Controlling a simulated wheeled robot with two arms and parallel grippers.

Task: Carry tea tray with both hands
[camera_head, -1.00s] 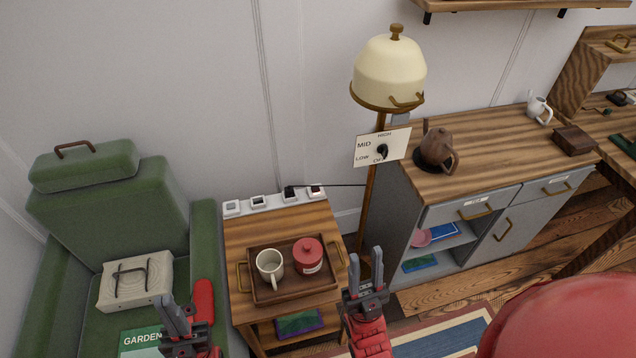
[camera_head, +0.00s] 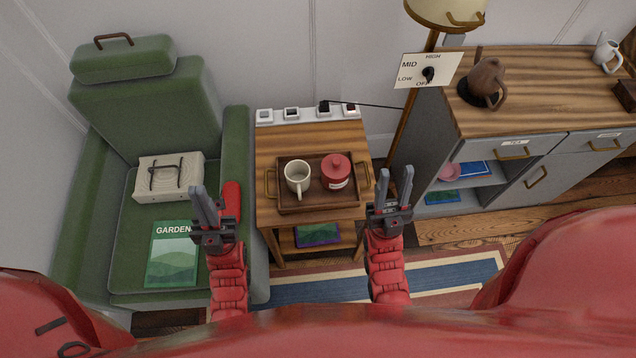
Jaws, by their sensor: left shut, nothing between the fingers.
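The brown wooden tea tray (camera_head: 318,208) rests on a small wooden side table (camera_head: 350,140). It has a brass handle at its left end and another at its right end. A cream mug (camera_head: 297,176) stands in its left half and a red lidded canister (camera_head: 336,174) in its right half. My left gripper (camera_head: 205,206) is shut and empty, left of the tray and in front of the armchair. My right gripper (camera_head: 395,187) is empty, just right of the tray's right handle in the picture. Its fingers look apart. Neither gripper appears to touch the tray.
A green armchair (camera_head: 155,105) with a box and a garden book (camera_head: 172,255) stands left of the table. A power strip (camera_head: 300,114) lies along the table's back edge. A lamp pole (camera_head: 412,115) and grey cabinet (camera_head: 480,195) stand to the right. A striped rug (camera_head: 330,288) lies in front.

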